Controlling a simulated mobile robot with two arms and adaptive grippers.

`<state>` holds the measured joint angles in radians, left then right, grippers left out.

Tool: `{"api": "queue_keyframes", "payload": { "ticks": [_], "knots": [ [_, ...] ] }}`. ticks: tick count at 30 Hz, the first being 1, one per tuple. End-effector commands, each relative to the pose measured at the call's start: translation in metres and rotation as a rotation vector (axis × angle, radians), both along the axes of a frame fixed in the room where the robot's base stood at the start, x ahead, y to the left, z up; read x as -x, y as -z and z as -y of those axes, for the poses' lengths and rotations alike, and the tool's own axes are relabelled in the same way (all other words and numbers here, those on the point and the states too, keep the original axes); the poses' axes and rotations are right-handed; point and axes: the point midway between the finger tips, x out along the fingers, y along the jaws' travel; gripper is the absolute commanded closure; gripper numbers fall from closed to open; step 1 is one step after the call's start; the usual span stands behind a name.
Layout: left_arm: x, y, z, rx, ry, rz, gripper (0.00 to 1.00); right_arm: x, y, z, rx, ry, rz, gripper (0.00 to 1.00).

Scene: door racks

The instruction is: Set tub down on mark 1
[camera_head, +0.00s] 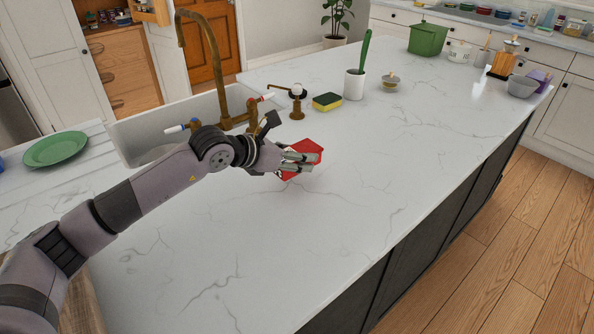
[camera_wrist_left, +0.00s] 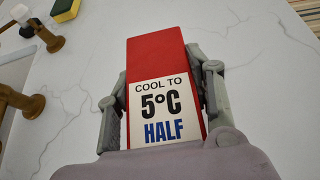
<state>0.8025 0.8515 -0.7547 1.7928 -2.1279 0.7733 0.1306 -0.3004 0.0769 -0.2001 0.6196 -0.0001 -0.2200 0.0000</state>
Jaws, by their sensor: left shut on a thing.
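My left gripper (camera_head: 298,162) reaches over the white marble counter from the left. It is shut on a red block-shaped thing (camera_head: 309,147). In the left wrist view the red block (camera_wrist_left: 156,55) sits between the two fingers, with a white label reading "COOL TO 5°C HALF". I cannot tell whether the block touches the counter. A green lidded tub-like box (camera_head: 428,39) stands at the far end of the counter, well away from the gripper. I see no mark with a 1. My right gripper is not in view.
A sink with a brass tap (camera_head: 210,60) lies left of the gripper. A yellow-green sponge (camera_head: 327,101), a white pot with a green-handled brush (camera_head: 354,84) and a small glass jar (camera_head: 390,82) stand beyond it. The counter's near part (camera_head: 250,260) is clear.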

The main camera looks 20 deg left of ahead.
Motion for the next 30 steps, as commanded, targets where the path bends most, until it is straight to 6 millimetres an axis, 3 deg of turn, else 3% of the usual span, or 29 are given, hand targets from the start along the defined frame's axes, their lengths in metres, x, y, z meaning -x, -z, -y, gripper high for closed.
{"api": "queue_keyframes", "payload": {
  "ticks": [12, 21, 22, 30],
  "knots": [
    [-0.001, 0.047, 0.000, 0.001, 0.000, 0.002, 0.91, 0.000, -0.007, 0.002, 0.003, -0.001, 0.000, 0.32],
    [-0.001, 0.053, 0.001, 0.001, 0.000, 0.004, 0.91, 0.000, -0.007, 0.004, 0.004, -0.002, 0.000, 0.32],
    [0.000, 0.055, 0.000, 0.001, 0.001, 0.001, 0.51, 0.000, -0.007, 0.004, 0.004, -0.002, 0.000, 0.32],
    [0.000, 0.055, 0.000, 0.000, 0.000, 0.001, 0.33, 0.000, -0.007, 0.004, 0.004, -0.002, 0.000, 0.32]
  ]
}}
